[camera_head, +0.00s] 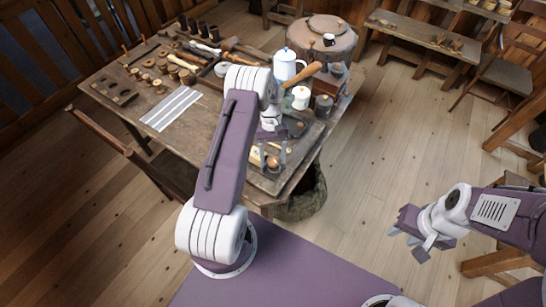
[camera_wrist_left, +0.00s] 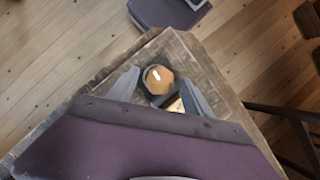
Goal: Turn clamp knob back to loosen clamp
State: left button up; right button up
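The clamp knob (camera_wrist_left: 158,79), a round orange-brown wooden knob with a pale mark on top, sits on a dark mount near the table's corner in the left wrist view. It also shows low under my gripper in the head view (camera_head: 273,162). My left gripper (camera_wrist_left: 160,77) is open, with one finger on each side of the knob and a visible gap to each. In the head view my left gripper (camera_head: 272,156) points down over the table's near right corner. My right gripper (camera_head: 411,241) is open and empty, out over the floor.
The wooden table (camera_head: 117,76) holds several small spools, tools and pale strips (camera_head: 171,107). A white pot (camera_head: 287,63), a white mug (camera_head: 301,97) and a dark cup (camera_head: 323,106) stand close behind my left gripper. A sack (camera_head: 304,198) is below the corner.

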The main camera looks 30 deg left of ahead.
pick_arm(q)
jog(key=shift+w+a+r, duration=0.15)
jog(key=shift+w+r, duration=0.05)
jog(key=shift+r, duration=0.15)
jog(key=b+v, duration=0.1)
jog(key=v, duration=0.7)
jog(key=shift+b, duration=0.35)
jog(key=shift+r, duration=0.15)
